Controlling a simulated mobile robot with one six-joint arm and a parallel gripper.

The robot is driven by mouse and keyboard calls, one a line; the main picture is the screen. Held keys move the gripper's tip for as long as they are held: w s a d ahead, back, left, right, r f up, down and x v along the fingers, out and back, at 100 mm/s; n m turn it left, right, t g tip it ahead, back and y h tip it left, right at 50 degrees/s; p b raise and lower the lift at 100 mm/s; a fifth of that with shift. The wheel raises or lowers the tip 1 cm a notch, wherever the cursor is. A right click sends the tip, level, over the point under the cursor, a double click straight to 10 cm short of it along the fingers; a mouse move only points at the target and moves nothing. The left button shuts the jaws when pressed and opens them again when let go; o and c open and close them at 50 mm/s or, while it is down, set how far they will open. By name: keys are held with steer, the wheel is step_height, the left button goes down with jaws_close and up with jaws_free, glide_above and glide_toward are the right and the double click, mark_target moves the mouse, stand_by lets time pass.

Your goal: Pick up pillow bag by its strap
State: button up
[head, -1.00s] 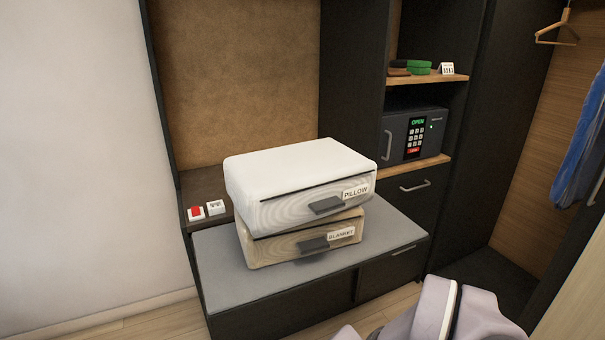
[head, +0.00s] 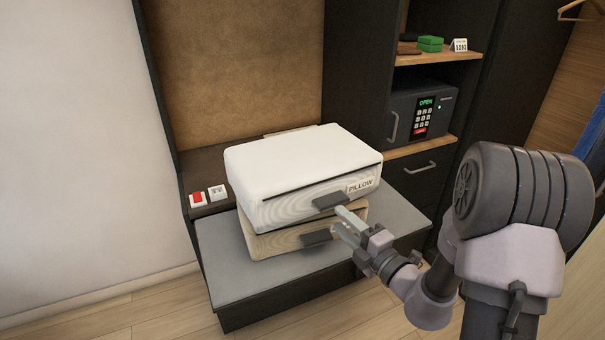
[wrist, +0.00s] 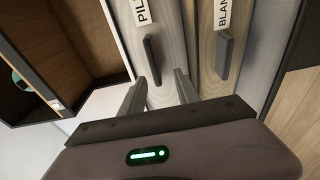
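The pillow bag (head: 295,165) is white on top, labelled PILLOW, and lies on the tan blanket bag (head: 270,242). Its dark strap (head: 330,200) sticks out from the front face. It also shows in the wrist view (wrist: 152,60), a little ahead of the fingertips. The blanket bag has a similar strap (head: 317,237) below, seen right of centre in the wrist view. My gripper (head: 340,219) is in front of the bags, just below and right of the pillow strap. In the wrist view its two fingers (wrist: 161,84) are apart with nothing held between them.
The bags rest on a grey bench top (head: 225,270). Behind it stand a red switch (head: 197,199) and a white one (head: 217,192). A safe (head: 420,112) reading OPEN sits on a shelf at right. Floor is free in front of the bench.

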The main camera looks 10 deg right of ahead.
mark_target(333, 202)
steer(key=x, duration=0.2)
steer(key=b+x, duration=0.1)
steer(key=x, duration=0.1)
steer(key=d+r+x, duration=0.1)
steer(key=x, duration=0.1)
steer(key=shift+w+a+b, duration=0.1)
steer(key=shift+w+b, duration=0.2)
steer(key=shift+w, duration=0.05)
jaws_close()
stand_by(0.9)
